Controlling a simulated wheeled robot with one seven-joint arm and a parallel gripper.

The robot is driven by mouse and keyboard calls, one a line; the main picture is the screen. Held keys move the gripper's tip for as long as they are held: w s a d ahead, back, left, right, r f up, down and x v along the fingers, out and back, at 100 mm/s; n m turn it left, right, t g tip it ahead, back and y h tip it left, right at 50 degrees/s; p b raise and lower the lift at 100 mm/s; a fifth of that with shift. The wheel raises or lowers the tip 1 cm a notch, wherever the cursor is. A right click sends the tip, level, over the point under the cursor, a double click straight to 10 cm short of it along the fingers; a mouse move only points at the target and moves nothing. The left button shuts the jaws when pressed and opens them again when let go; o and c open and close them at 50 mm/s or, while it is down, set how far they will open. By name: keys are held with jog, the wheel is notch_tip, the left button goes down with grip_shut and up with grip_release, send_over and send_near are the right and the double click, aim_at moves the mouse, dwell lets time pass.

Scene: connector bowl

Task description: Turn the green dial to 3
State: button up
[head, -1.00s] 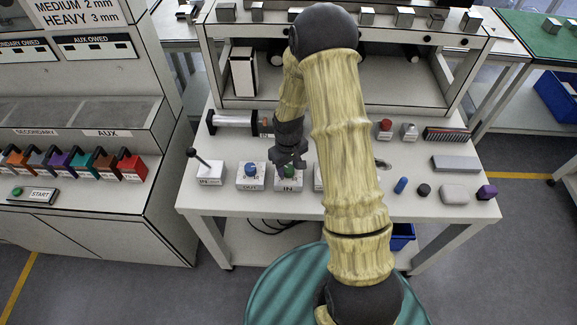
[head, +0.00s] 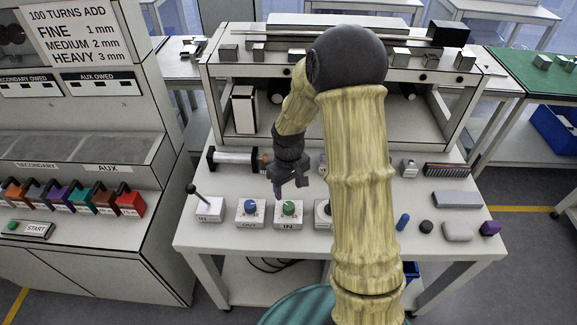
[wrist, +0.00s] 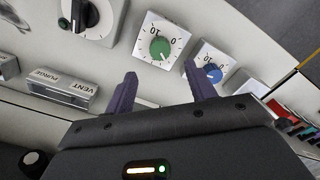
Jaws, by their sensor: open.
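The green dial (head: 289,208) sits on a white box marked IN near the front of the table. It shows in full in the wrist view (wrist: 160,48), with a printed scale around it on which 0 and 10 can be made out. I cannot read exactly where its pointer stands. My gripper (head: 289,187) is open and empty, just above and behind the green dial, apart from it. In the wrist view its two purple fingers (wrist: 160,76) stand spread with the dial beyond their tips.
A blue dial (head: 250,206) on a box marked OUT is close on the left, and a lever box (head: 208,206) is further left. A black-knobbed box (head: 322,214) is close on the right, partly behind my arm. Small loose parts lie at the table's right.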

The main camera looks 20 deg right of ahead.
notch_tip(320, 180, up, 9)
jog(key=shift+f, duration=0.1)
dwell(0.6)
jog(key=s+r+m+t, duration=0.1)
jog(key=s+m, duration=0.3)
jog(key=s, duration=1.1)
jog(key=shift+r+t, duration=0.4)
jog(key=shift+t, duration=0.4)
dwell(0.5)
